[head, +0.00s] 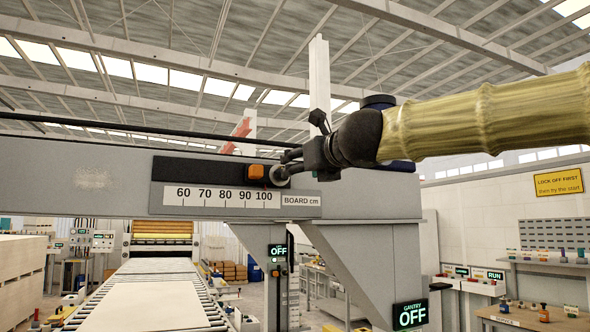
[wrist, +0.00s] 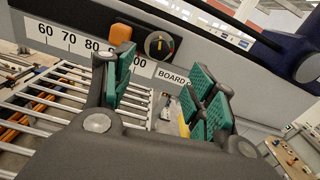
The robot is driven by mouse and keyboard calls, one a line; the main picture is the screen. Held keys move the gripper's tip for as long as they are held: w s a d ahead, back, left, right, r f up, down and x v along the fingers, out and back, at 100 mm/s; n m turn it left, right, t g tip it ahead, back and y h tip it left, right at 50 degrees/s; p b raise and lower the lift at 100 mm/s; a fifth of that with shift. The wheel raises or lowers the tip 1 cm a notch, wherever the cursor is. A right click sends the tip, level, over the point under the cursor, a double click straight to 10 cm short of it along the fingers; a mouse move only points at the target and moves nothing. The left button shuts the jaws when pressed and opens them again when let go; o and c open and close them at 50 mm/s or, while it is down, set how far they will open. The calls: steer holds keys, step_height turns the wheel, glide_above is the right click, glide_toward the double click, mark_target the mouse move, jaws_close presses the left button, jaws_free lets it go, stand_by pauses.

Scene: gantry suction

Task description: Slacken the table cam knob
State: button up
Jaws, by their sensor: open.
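A round dark knob (wrist: 159,45) with a yellow pointer line and small coloured marks sits on the grey gantry beam, just right of an orange block. In the head view a round grey disc (head: 280,176) shows at the same place, partly behind the fingers. No name label on the knob is readable. My gripper (wrist: 162,72) is open and empty, its green-padded fingers spread on either side below the knob, apart from it as far as I can tell. In the head view my gripper (head: 290,164) is close in front of the beam at the scale's right end.
The orange block (head: 256,171) sits above a white scale (head: 217,196) reading 60 to 100, with a "BOARD cm" label. The gantry sign (head: 410,316) reads OFF. A roller conveyor (head: 150,297) with a pale board lies below. A yellow "lock off first" sign (head: 558,185) hangs right.

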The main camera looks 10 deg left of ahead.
steer(key=shift+v, duration=1.05)
